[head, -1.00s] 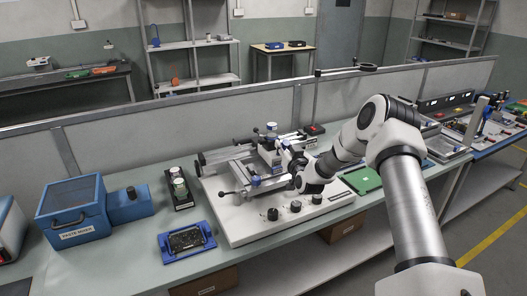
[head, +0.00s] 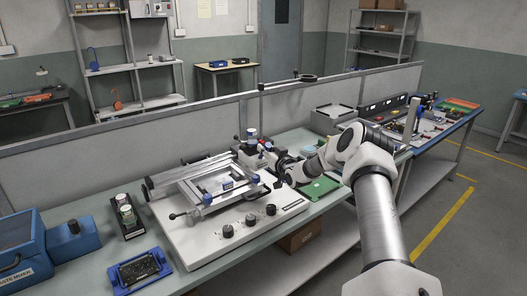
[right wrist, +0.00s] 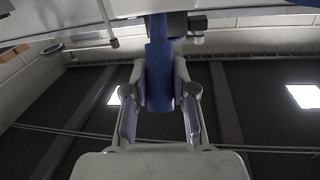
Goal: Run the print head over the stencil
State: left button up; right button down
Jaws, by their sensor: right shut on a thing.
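The stencil printer (head: 175,240) is a white base with dark knobs along its front edge. The print head (head: 250,152), with blue-capped parts, is at the right end of the rails. My right gripper (head: 277,168) reaches it from the right. In the right wrist view, the gripper's fingers (right wrist: 159,112) are shut on the print head's blue handle (right wrist: 160,75), which stands between them. In the head view, the wrist partly hides the grip. My left gripper is not in view.
Left of the printer stand jars in a black rack (head: 127,215), a blue fixture with a dark board (head: 139,270) and a blue paste mixer (head: 72,245). A green board (head: 318,187) lies right of the printer. A grey partition (head: 200,135) runs behind the bench.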

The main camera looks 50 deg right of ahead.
jog(key=shift+d, duration=0.1)
jog(key=c, duration=1)
grip_release()
jog(key=shift+o, duration=0.4)
jog(key=shift+d+f, duration=0.2)
jog(key=shift+d, duration=0.05)
jog(key=shift+s+a+r, duration=0.1)
jog(key=shift+s+a, duration=0.05)
jog(key=shift+s, duration=0.15)
jog(key=v, duration=0.6)
jog(key=shift+s, duration=0.35)
jog(key=shift+a, duration=0.15)
